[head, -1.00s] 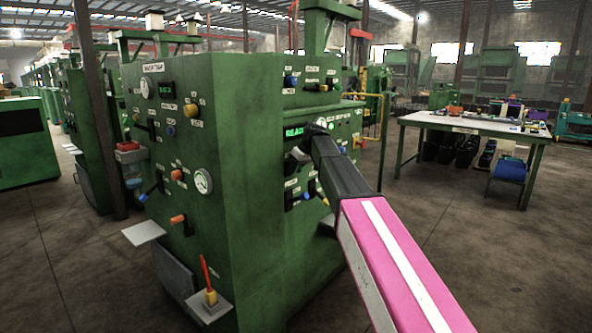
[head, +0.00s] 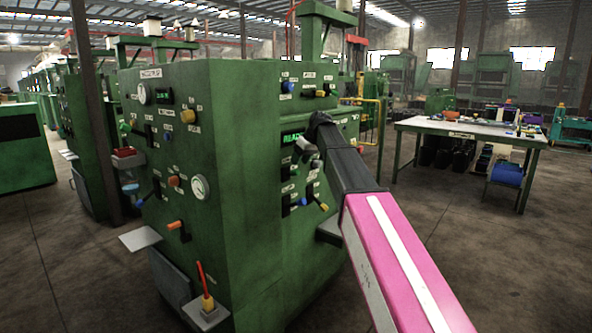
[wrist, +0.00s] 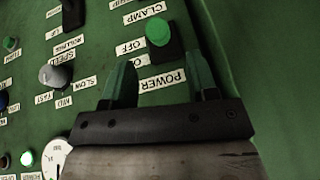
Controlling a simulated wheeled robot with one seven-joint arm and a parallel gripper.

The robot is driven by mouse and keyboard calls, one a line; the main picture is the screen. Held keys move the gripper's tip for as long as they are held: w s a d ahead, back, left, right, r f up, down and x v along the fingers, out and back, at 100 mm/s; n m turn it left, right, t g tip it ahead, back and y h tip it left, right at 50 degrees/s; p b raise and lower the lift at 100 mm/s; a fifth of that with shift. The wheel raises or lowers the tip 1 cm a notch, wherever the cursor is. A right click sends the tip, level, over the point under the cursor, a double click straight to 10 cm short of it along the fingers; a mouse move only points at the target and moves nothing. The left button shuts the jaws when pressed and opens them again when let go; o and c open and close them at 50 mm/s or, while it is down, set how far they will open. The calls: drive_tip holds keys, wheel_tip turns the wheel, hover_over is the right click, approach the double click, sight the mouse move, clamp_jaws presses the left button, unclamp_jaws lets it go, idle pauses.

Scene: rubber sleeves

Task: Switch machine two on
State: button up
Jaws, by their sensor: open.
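The green machine (head: 250,200) fills the middle of the head view, with a lit READY display (head: 292,137) on its right-hand panel. No machine number is readable. In the wrist view, a POWER switch has a black body and a round green knob (wrist: 158,32). The knob is beside the OFF label (wrist: 131,46), and the lettering is upside down. My gripper (wrist: 160,68) is open, its two fingers spread on either side of the switch's lower end, the knob just beyond the tips. I cannot tell whether they touch it. In the head view my wrist hides part of the panel.
A grey SPEED knob (wrist: 56,76) and a white gauge (wrist: 57,158) are beside the switch. Levers and a side shelf (head: 140,238) stick out of the machine's left face. A worktable (head: 425,123) stands at the right.

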drive_tip(key=v, duration=0.3)
drive_tip(key=shift+r, duration=0.1)
drive_tip(key=shift+d, duration=0.1)
drive_tip(key=s+d+f+m+h, duration=0.15)
drive_tip(key=s+d+f, duration=0.45)
drive_tip(key=f, duration=0.6)
drive_tip(key=s+d+f+m+g+h, duration=0.1)
drive_tip(key=s+d+f+m, duration=0.25)
drive_tip(key=s+f, duration=0.6)
drive_tip(key=s+d+f+m+h, duration=0.15)
drive_tip(key=s+d+f, duration=0.35)
drive_tip(key=f, duration=1)
drive_tip(key=s+d+f+m+g+h, duration=0.1)
drive_tip(key=s+d+f+m, duration=0.2)
drive_tip(key=s+f, duration=0.5)
drive_tip(key=s+d, duration=0.1)
drive_tip(key=s, duration=0.2)
drive_tip(key=shift+s+d+f, duration=0.3)
drive_tip(key=shift+s+d, duration=0.05)
